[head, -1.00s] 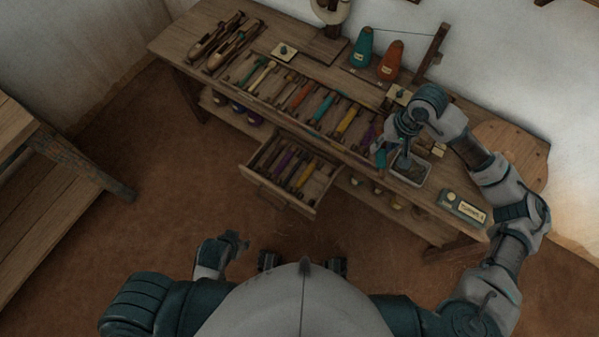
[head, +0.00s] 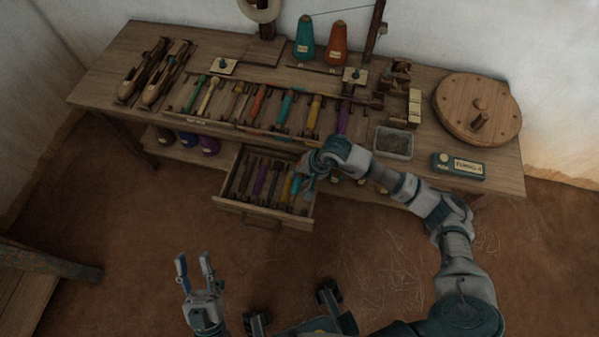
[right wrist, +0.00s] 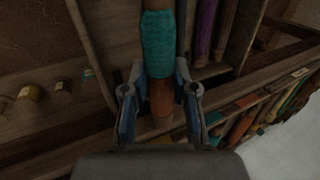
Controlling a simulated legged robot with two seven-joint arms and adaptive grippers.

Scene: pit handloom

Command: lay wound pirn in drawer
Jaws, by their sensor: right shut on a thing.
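The open drawer (head: 232,207) sticks out from the front of the loom bench and holds several pirns, with purple and yellow ones visible. My right gripper (head: 305,184) is at the drawer's right end. In the right wrist view, my right gripper (right wrist: 160,105) is shut on a wound pirn with teal yarn (right wrist: 157,45) and a brown wooden end. The pirn points away from the gripper, over or into the drawer; I cannot tell whether it touches the bottom. My left gripper (head: 195,273) is open and empty, low in front of the bench.
Several coloured pirns lie in a row on the bench top (head: 400,170) above the drawer. A grey tray (head: 394,143), a labelled box (head: 459,166) and a round wooden disc (head: 478,108) stand to the right. Jars (head: 187,139) sit on the lower shelf.

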